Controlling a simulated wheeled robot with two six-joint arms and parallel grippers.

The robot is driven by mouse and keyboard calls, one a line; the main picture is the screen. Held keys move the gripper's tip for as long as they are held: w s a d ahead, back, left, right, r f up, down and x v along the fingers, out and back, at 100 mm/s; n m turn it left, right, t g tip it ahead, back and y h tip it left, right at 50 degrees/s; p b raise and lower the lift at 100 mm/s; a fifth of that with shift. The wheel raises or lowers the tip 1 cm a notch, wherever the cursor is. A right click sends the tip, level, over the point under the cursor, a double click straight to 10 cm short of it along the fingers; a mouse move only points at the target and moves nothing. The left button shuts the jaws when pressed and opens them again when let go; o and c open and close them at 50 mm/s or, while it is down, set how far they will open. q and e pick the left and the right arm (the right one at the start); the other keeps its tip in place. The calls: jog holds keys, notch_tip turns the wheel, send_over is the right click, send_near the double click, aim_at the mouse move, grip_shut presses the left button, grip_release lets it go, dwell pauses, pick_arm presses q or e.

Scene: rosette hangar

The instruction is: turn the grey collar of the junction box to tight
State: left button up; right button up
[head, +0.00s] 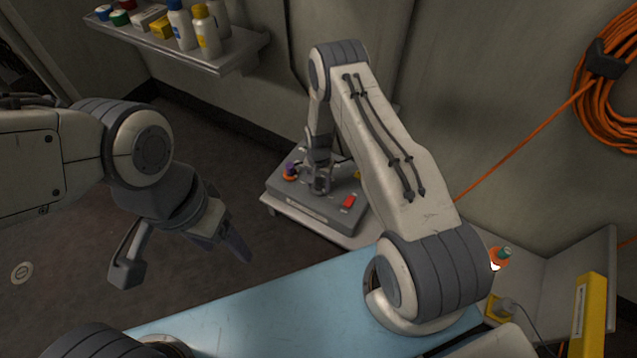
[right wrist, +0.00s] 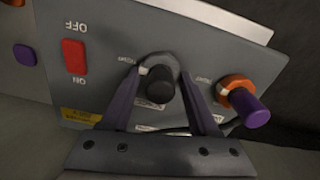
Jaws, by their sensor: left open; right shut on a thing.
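The junction box (head: 310,208) is a grey box on a low shelf beyond the blue mat. In the right wrist view its panel (right wrist: 110,30) appears upside down. The grey collar (right wrist: 158,62) sits on the panel with a dark plug (right wrist: 160,88) standing out of it. My right gripper (right wrist: 161,70) is shut on the grey collar, one finger on each side. In the head view the right gripper (head: 319,184) is over the box and hides the collar. Small print beside the collar is too small to read surely. My left gripper (head: 185,260) is open and empty, left of the box.
An orange collar with a purple plug (right wrist: 256,113) is close beside my right finger. A red ON/OFF switch (right wrist: 74,57) is on the other side. A shelf with bottles (head: 205,57) is at upper left. An orange cable (head: 590,95) hangs on the wall at right. The blue mat (head: 260,308) is mostly bare.

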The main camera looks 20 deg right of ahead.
jog(key=o, duration=1.4)
jog(key=shift+c, duration=0.2)
notch_tip(320, 180, up, 10)
jog(key=p, duration=0.4)
jog(key=shift+r, duration=0.25)
